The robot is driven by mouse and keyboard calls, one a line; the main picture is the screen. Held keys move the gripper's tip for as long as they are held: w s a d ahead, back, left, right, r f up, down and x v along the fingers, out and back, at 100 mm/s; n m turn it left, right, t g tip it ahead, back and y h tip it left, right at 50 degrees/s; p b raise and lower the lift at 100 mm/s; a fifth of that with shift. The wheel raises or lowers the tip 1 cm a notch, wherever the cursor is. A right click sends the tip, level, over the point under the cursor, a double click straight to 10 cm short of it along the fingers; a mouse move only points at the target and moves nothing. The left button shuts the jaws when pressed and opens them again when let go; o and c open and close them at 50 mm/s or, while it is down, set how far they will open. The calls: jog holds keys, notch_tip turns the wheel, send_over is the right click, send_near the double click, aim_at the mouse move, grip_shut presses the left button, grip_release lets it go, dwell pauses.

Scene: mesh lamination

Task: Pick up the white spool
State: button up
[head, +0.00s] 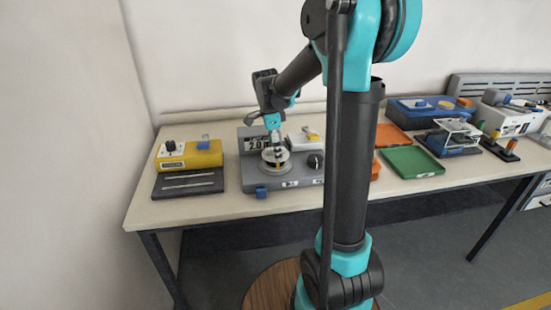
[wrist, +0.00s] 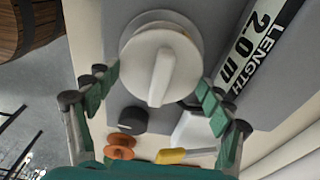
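The white spool (wrist: 160,52) is in the upper middle of the wrist view, a round disc with a raised bar across its face. In the head view the white spool (head: 268,161) is on the grey machine with the length display. My gripper (wrist: 158,82) is open, with one green-padded finger on each side of the spool's lower part in the picture. I cannot tell whether the fingers touch it. In the head view my gripper (head: 276,142) points down right above the spool and partly hides it.
The grey machine (head: 246,178) has a black knob (wrist: 133,120). An orange spool (wrist: 119,148) and a yellow-handled tool (wrist: 172,156) show near my gripper. A yellow box device (head: 190,156) stands left; a green tray (head: 412,161) and blue case (head: 430,110) are right.

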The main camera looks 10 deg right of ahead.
jog(key=c, duration=0.5)
jog(key=shift+c, duration=0.6)
